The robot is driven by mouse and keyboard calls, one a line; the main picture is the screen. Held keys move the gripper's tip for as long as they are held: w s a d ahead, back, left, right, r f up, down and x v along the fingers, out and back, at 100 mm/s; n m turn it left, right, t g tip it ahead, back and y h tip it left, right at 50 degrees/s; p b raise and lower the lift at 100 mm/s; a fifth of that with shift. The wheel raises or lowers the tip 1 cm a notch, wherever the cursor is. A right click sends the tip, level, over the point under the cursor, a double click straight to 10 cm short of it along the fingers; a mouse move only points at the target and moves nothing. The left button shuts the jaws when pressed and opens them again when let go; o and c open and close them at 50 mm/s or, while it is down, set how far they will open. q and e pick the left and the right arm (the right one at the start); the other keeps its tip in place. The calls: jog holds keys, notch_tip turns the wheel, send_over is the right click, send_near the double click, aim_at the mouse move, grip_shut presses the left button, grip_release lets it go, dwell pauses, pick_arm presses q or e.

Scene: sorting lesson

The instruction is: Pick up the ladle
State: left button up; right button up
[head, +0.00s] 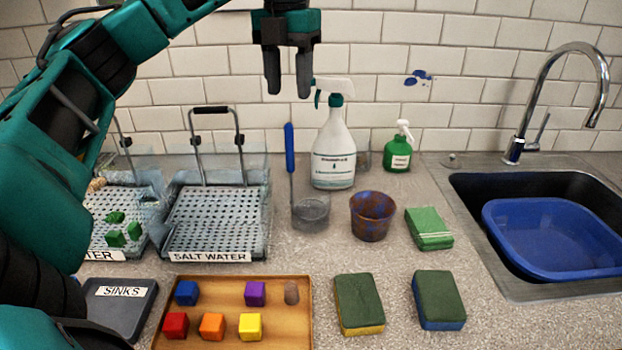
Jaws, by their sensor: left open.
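The ladle (290,150) stands upright near the middle of the counter, with a blue handle on top and a thin shaft below. Its lower end meets a small, clear grey cup-like shape (311,213); I cannot tell whether this is the ladle's bowl or a separate cup. My left gripper (288,90) points down with its two dark fingers apart and nothing between them. In the picture it is above the blue handle, apart from it. My right gripper is not in view.
A white spray bottle (334,150) stands close right of the ladle, with a brown-blue cup (372,216) in front. A salt water basket (213,220) is at left, a wooden tray (265,335) with blocks in front. Sponges (359,303) and a sink (470,185) lie right.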

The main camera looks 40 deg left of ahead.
aim_at(288, 125)
pick_arm(q)
jog(key=f+b, duration=0.1)
jog(key=f, duration=0.2)
jog(key=f+b, duration=0.1)
jog(key=f, duration=0.2)
jog(key=shift+s+a+f, duration=0.1)
jog(key=shift+a+f, duration=0.1)
jog(key=shift+f, duration=0.1)
jog(key=shift+a+f, duration=0.1)
jog(key=shift+f, duration=2.9)
jog(key=shift+c, duration=0.4)
grip_shut()
